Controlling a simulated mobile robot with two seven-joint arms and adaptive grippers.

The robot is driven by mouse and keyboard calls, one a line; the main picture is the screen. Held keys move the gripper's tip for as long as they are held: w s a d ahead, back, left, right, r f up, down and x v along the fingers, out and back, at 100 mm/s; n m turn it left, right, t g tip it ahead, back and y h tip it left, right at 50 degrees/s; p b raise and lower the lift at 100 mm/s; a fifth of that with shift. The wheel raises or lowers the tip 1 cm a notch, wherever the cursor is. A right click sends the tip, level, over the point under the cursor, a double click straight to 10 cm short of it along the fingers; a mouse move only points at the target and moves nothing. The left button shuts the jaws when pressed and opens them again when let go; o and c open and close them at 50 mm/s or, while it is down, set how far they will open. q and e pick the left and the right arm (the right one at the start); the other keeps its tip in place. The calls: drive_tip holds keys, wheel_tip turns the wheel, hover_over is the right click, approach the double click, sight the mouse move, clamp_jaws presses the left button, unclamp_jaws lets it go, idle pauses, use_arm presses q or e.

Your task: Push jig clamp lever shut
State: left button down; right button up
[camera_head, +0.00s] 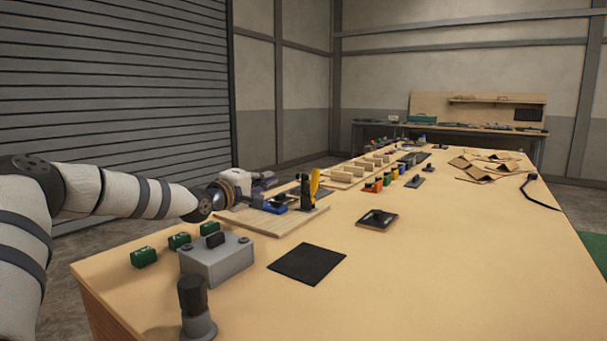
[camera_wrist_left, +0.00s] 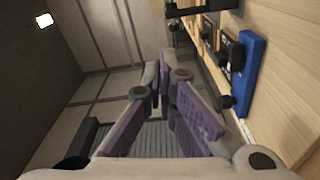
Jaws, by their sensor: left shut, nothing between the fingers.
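The jig is a wooden board (camera_head: 268,222) with a blue block (camera_head: 273,208) and a dark upright clamp (camera_head: 305,193). A yellow lever (camera_head: 314,184) stands upright at the clamp, on the board's right side. My left gripper (camera_head: 268,181) is shut and empty, left of the clamp and behind the blue block, apart from the lever. In the left wrist view its purple-padded fingers (camera_wrist_left: 164,75) converge, with the blue block (camera_wrist_left: 247,72) and the board (camera_wrist_left: 285,115) to their right. The yellow lever cannot be made out there. My right gripper is not in view.
A grey box (camera_head: 216,262) with a black knob, several green blocks (camera_head: 143,257) and a dark post (camera_head: 195,305) stand near the front left. A black mat (camera_head: 307,264) and a dark tray (camera_head: 377,220) lie on the table. The table's right side is largely clear.

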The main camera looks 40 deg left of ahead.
sight(313, 184)
use_arm(q)
drive_tip(key=w+b, duration=0.1)
drive_tip(key=w, duration=0.2)
drive_tip(key=w+f+b, duration=0.1)
drive_tip(key=w, duration=0.2)
drive_tip(key=w+a+b, duration=0.1)
drive_tip(key=w, duration=0.2)
drive_tip(key=shift+a+f, duration=0.1)
drive_tip(key=shift+f, duration=0.25)
drive_tip(key=d, duration=0.2)
drive_tip(key=w+d+r+p, duration=0.1)
drive_tip(key=shift+d, duration=0.15)
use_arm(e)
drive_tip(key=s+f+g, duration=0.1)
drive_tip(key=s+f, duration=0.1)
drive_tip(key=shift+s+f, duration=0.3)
